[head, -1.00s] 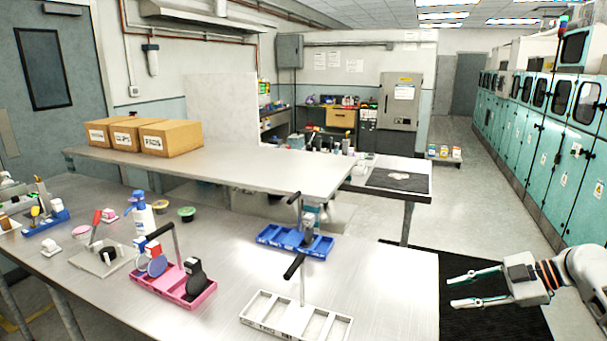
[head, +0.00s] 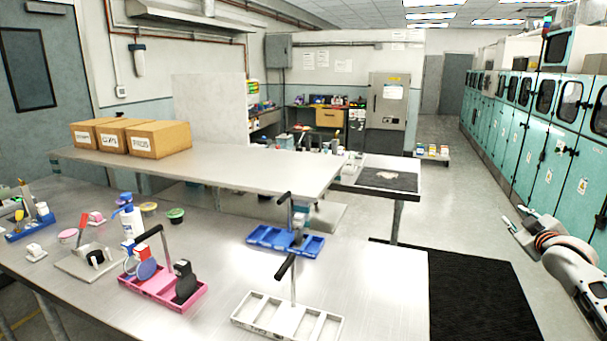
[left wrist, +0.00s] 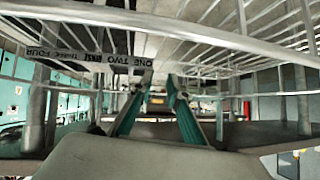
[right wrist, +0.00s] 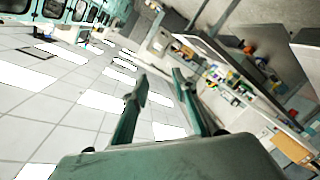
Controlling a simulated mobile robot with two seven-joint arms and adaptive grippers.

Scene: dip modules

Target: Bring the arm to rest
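My right gripper (head: 516,217) is at the right edge of the head view, over the floor and clear of the table. In the right wrist view its two teal fingers (right wrist: 160,98) stand apart with nothing between them. My left gripper is outside the head view. In the left wrist view its two teal fingers (left wrist: 156,98) are spread and empty. Pale bars and a label strip (left wrist: 90,58) with number words lie across the top of that view; I cannot tell whether they touch the gripper.
The steel table (head: 385,290) holds a pink caddy (head: 150,290) with items, a blue caddy (head: 262,238) and a white empty caddy (head: 262,322). A raised shelf (head: 240,165) carries several cardboard boxes (head: 158,140). Teal cabinets (head: 515,135) line the right; floor beside the black mat (head: 480,295) is free.

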